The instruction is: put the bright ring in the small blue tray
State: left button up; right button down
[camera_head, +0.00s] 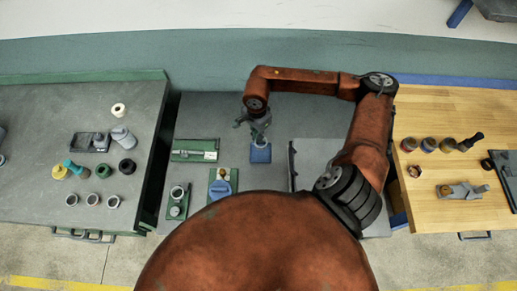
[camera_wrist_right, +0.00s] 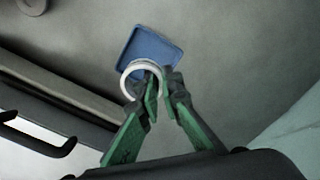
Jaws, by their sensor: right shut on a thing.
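The bright ring (camera_wrist_right: 129,76) shows in the right wrist view as a pale hoop between my right fingertips. My right gripper (camera_wrist_right: 158,88) has green fingers and is shut on the ring's near wall. The small blue tray (camera_wrist_right: 150,45) lies beyond the ring, which overlaps its lower edge in that view. In the head view my right gripper (camera_head: 258,133) is just above the blue tray (camera_head: 260,154) on the middle grey bench. I cannot tell the exact height of the ring above the tray. My left gripper is not in view.
Left of the tray are a green-based fixture (camera_head: 195,150) and a fixture with a blue round part (camera_head: 221,186). The left bench (camera_head: 40,120) holds rings, bottles and a dark box. The wooden bench (camera_head: 440,105) on the right holds several small parts.

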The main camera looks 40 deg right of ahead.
aim_at(257, 146)
notch_tip(257, 146, down, 8)
jog(key=shift+r, duration=0.25)
jog(key=c, duration=2.5)
grip_release()
jog(key=shift+f, duration=0.1)
jog(key=shift+c, duration=0.2)
jog(key=shift+o, duration=0.7)
jog(key=shift+r, duration=0.55)
notch_tip(257, 146, up, 11)
jog(key=shift+r, duration=0.15)
